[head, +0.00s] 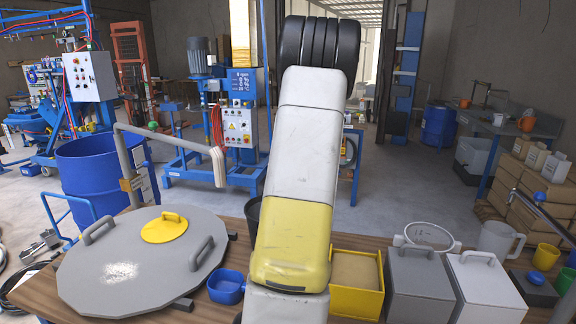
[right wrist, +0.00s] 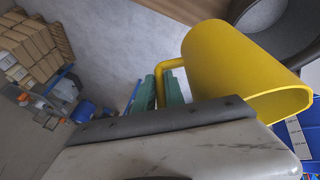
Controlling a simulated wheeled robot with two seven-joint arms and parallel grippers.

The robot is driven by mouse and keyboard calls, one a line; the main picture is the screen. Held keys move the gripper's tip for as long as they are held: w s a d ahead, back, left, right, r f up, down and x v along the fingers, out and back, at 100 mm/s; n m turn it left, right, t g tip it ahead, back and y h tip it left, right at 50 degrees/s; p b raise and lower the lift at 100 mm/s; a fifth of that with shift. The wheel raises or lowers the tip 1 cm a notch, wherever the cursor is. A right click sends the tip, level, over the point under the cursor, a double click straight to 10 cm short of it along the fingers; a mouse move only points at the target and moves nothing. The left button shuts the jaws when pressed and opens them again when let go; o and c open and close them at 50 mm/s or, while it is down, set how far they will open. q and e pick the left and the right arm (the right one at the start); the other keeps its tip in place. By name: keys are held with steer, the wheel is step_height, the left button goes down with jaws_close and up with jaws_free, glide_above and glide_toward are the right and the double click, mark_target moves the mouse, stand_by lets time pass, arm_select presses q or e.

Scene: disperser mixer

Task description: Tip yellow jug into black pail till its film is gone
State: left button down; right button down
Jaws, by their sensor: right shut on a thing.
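The yellow jug (right wrist: 235,65) shows in the right wrist view, tilted, with its open mouth towards the lower right. My right gripper (right wrist: 160,88), with green fingers, is shut on its yellow handle. Almost none of the jug's inside shows, so I cannot tell whether film is in it. In the head view my right arm hides the jug and gripper. A black pail (head: 253,213) is partly visible behind that arm, at the bench's far edge. A dark grey rounded vessel (right wrist: 292,38) lies beyond the jug in the right wrist view; I cannot tell surely whether it is the pail. My left gripper is out of view.
A large grey lid (head: 125,268) with a yellow cap lies on the bench at left. A blue cup (head: 226,288), a yellow box (head: 357,298) and grey and white lidded bins (head: 487,290) crowd the front. A blue drum (head: 95,175) and the mixer control box (head: 239,127) stand behind.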

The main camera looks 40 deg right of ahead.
steer(key=h, duration=0.1)
steer(key=r+g+h, duration=0.1)
steer(key=h, duration=0.1)
steer(key=shift+r+n, duration=0.25)
steer(key=shift+n, duration=0.15)
steer(key=a+h, duration=0.1)
steer(key=h, duration=0.1)
steer(key=w+a+r+n+g+h, duration=0.1)
steer(key=h, duration=0.1)
steer(key=shift+a+r, duration=0.1)
steer(key=shift+r, duration=0.05)
steer(key=w+a+f+n+h, duration=0.1)
steer(key=w+a+n+h, duration=0.1)
steer(key=a+h, duration=0.5)
steer(key=shift+w+a+f+n+g+h, duration=0.2)
steer(key=shift+w+a+n+g+h, duration=0.1)
steer(key=shift+w+n, duration=0.15)
stand_by(2.5)
steer(key=shift+r+m+t+y, duration=0.65)
steer(key=shift+r+m+y, duration=0.25)
steer(key=shift+y, duration=2.1)
steer(key=shift+r+m+t+y, duration=0.7)
steer(key=shift+m+y, duration=0.25)
steer(key=shift+y, duration=2.05)
steer(key=shift+r+m+t+y, duration=0.55)
steer(key=shift+r+m+y, duration=0.35)
steer(key=shift+y, duration=2.1)
